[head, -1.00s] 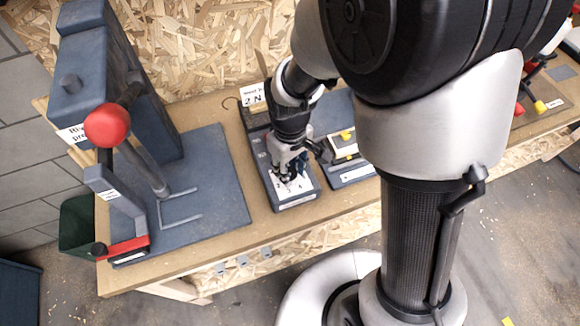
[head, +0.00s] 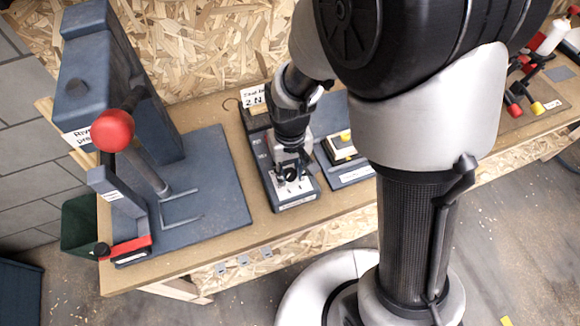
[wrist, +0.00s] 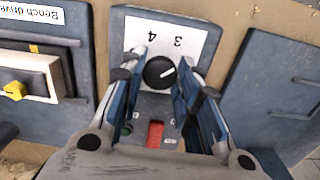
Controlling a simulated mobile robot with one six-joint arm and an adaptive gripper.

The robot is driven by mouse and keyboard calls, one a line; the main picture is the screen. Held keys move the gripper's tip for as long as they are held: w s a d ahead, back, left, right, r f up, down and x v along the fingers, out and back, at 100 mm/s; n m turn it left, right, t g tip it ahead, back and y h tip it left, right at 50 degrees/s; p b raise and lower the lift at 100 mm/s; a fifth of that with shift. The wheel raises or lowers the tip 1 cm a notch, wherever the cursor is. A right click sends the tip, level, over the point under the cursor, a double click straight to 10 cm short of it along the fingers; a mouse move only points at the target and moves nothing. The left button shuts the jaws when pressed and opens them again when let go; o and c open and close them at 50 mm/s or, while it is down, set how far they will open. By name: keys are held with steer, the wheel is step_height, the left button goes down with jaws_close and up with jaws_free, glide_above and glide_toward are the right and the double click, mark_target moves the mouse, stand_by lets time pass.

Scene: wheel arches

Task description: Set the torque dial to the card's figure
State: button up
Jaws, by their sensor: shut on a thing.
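The torque dial (wrist: 160,73) is a round black knob with a white pointer mark. In the wrist view the mark points right and slightly up. A white scale plate (wrist: 135,28) behind it shows an upside-down 3 and 4; other figures are hidden. My gripper (wrist: 160,68) has one finger on each side of the knob and is shut on it. In the head view my gripper (head: 289,172) is over the blue-grey dial box (head: 297,207) and hides most of the dial. The card (head: 253,95) stands behind the box and shows "2 N"; its upper line is unclear.
A red rocker (wrist: 156,133) and a small green part (wrist: 127,129) lie below the dial, between my fingers. A unit with a yellow knob (wrist: 14,90) stands close beside the box. A large press with a red ball handle (head: 112,130) is at left.

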mark_target(290, 173)
steer(key=m, duration=0.5)
steer(key=shift+p, duration=0.4)
steer(key=shift+m, duration=0.3)
steer(key=o, duration=1.1)
step_height(290, 173, up, 12)
steer(key=shift+r, duration=0.1)
stand_by(0.3)
